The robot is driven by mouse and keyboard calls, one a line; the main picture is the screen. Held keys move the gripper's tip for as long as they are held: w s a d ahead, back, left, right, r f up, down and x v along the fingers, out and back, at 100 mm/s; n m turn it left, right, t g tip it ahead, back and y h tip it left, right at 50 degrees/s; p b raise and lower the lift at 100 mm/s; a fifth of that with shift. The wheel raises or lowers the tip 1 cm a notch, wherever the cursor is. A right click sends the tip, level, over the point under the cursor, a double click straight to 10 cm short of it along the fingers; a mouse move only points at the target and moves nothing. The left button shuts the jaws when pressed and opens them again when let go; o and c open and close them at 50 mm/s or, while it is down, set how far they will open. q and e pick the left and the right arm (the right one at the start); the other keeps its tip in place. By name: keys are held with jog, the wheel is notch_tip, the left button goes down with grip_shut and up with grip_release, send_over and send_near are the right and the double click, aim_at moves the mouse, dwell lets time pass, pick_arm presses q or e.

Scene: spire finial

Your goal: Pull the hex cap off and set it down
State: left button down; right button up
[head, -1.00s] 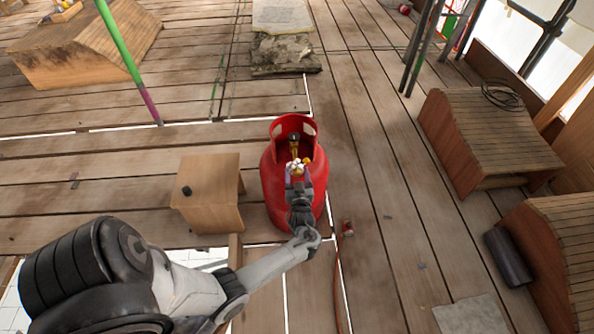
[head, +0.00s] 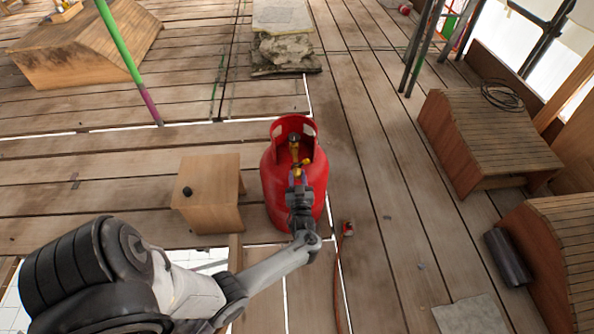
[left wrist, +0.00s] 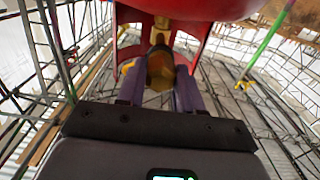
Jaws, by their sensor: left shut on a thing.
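The red gas cylinder (head: 275,185) stands upright on the planks, with brass valve parts (head: 294,142) inside its collar. My left gripper (head: 298,175) is at the near side of the collar opening. In the left wrist view its two purple fingers (left wrist: 160,88) are shut on a brownish-gold piece, the hex cap (left wrist: 160,70). The valve (left wrist: 160,35) shows just beyond the cap; I cannot tell whether they still touch. My right gripper is not in view.
A wooden stool (head: 208,175) with a small black knob (head: 187,191) on it stands left of the cylinder. A hose (head: 337,275) with a red fitting (head: 347,229) lies at right. Gaps in the planks lie below the stool.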

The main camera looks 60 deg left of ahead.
aim_at(297, 178)
pick_arm(q)
jog(key=shift+s+d, duration=0.25)
jog(key=shift+d, duration=0.2)
jog(key=shift+s+d+p, duration=0.15)
jog(key=shift+d+p, duration=0.15)
jog(key=shift+p+v, duration=0.55)
jog(key=shift+v, duration=1.1)
